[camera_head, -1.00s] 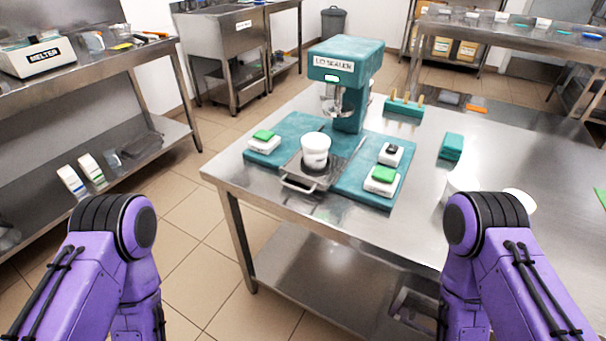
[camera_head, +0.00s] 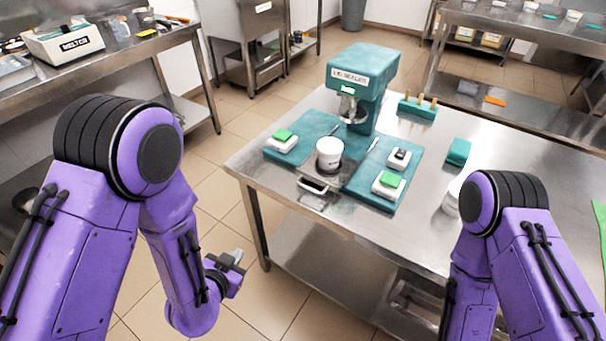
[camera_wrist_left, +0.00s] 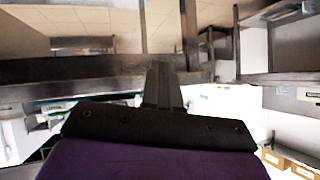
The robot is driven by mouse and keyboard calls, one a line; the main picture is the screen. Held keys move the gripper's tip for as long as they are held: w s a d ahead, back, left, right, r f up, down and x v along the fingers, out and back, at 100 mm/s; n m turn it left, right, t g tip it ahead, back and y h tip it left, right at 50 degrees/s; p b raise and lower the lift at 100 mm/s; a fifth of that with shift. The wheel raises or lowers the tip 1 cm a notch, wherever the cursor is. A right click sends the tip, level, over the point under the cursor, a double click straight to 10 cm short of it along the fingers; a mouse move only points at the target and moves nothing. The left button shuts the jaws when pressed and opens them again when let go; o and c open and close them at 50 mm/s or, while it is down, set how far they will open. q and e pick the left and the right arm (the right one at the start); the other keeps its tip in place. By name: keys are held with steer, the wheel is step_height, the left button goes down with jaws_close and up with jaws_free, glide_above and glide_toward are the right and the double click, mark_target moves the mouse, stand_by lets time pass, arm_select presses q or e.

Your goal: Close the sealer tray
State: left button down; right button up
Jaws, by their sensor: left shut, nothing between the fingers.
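The lid sealer (camera_head: 362,85) is a teal machine on the steel table. Its sealer tray (camera_head: 318,186) is a metal tray with a front handle, pulled out toward the table's front edge. A white tub (camera_head: 330,152) stands on the tray. My left gripper (camera_head: 238,257) is low over the floor, left of the table and apart from the tray. Its fingers are together and empty; they also show in the left wrist view (camera_wrist_left: 163,85). My right arm shows at the right, but its gripper is hidden.
Green-topped white buttons stand left (camera_head: 282,141) and right (camera_head: 389,184) of the tray. A peg rack (camera_head: 417,107), a teal block (camera_head: 458,152) and a white container (camera_head: 452,197) are on the table. The table's front-left corner lies near my left gripper.

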arm_select(q)
steer(key=w+d+r+m+t+h+p, duration=0.1)
steer(key=d+r+m+h, duration=0.3)
steer(key=m, duration=0.6)
steer(key=w+d+r+m+t+h, duration=0.2)
steer(key=d+r+m, duration=0.3)
steer(key=r+m, duration=0.3)
steer(key=shift+m, duration=0.5)
steer(key=p+x, duration=0.1)
steer(key=x, duration=0.3)
steer(key=f+p+x, duration=0.1)
steer(key=x, duration=0.3)
steer(key=f+p+x, duration=0.1)
steer(key=x, duration=0.3)
steer(key=shift+w+p, duration=0.1)
steer(key=shift+p, duration=0.3)
steer(key=shift+w+d+f, duration=0.2)
steer(key=shift+w, duration=0.2)
arm_select(e)
step_height(320, 180, up, 6)
